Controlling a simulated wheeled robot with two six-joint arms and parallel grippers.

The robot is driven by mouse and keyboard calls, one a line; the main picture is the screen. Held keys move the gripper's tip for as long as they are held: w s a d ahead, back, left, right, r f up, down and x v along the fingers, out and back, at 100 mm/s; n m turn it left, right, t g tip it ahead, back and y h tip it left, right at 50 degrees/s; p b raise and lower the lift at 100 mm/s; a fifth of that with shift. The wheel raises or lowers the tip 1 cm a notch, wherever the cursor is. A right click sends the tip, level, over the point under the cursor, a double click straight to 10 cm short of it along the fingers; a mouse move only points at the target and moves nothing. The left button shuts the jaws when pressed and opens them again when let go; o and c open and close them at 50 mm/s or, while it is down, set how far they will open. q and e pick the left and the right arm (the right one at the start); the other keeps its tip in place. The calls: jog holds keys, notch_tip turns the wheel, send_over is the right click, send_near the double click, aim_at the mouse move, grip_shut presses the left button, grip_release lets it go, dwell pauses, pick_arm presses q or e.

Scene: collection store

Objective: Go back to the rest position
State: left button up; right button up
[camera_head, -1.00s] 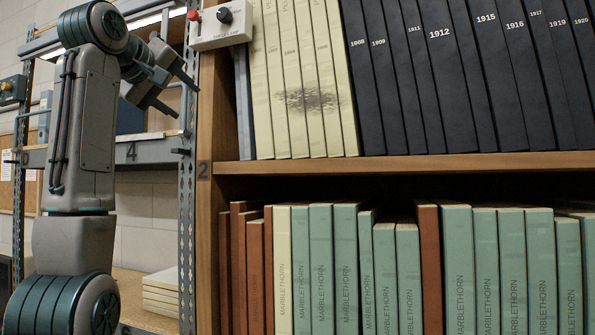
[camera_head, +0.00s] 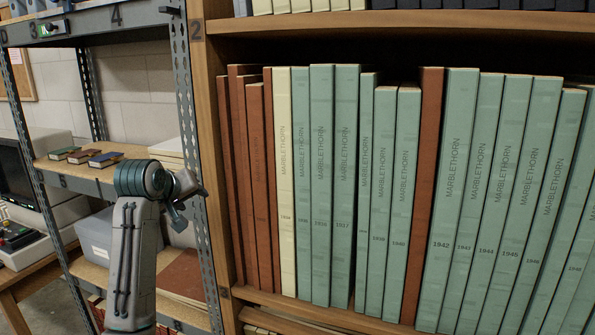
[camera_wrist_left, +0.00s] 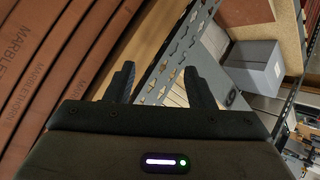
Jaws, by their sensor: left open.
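My left gripper (camera_head: 193,206) is at the end of my left arm, in front of the metal rack's upright and just left of the wooden bookcase. In the left wrist view the two dark fingers of this gripper (camera_wrist_left: 159,76) stand apart with nothing between them. Rack metal and floor show beyond them. My right gripper is in neither view.
A wooden bookcase (camera_head: 207,120) holds green, brown and one cream volume (camera_head: 286,180). A metal rack (camera_head: 178,60) stands to its left with small books (camera_head: 105,159) and a grey box (camera_head: 97,235). A desk with a monitor is at far left.

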pick_arm(q)
jog(key=s+f+m+g+y, duration=0.1)
jog(key=s+f, duration=0.6)
jog(key=f, duration=0.3)
jog(key=s+a+f+m+g, duration=0.1)
jog(key=s+f, duration=0.5)
jog(key=f, duration=0.4)
jog(key=s+f+m+g+y, duration=0.1)
jog(key=s+f, duration=0.6)
jog(key=f, duration=0.3)
jog(key=s+f+m+g, duration=0.1)
jog(key=s+f, duration=0.2)
jog(key=s, duration=0.7)
jog(key=s+f+m+g, duration=0.1)
jog(key=s+f+g, duration=0.15)
jog(key=s, duration=0.65)
jog(key=s+f+m+g, duration=0.1)
jog(key=s+f, duration=0.3)
jog(key=s, duration=0.6)
jog(key=a+f+b, duration=0.1)
jog(key=a+f, duration=0.1)
jog(key=f, duration=1.3)
jog(key=a+f, duration=0.2)
jog(key=f, duration=1.4)
jog(key=s+f+g+b, duration=0.1)
jog(key=s+f+g, duration=0.1)
jog(key=s+f, duration=1.6)
notch_tip(320, 180, down, 3)
jog(key=shift+a+r, duration=0.1)
jog(key=shift+a, duration=0.3)
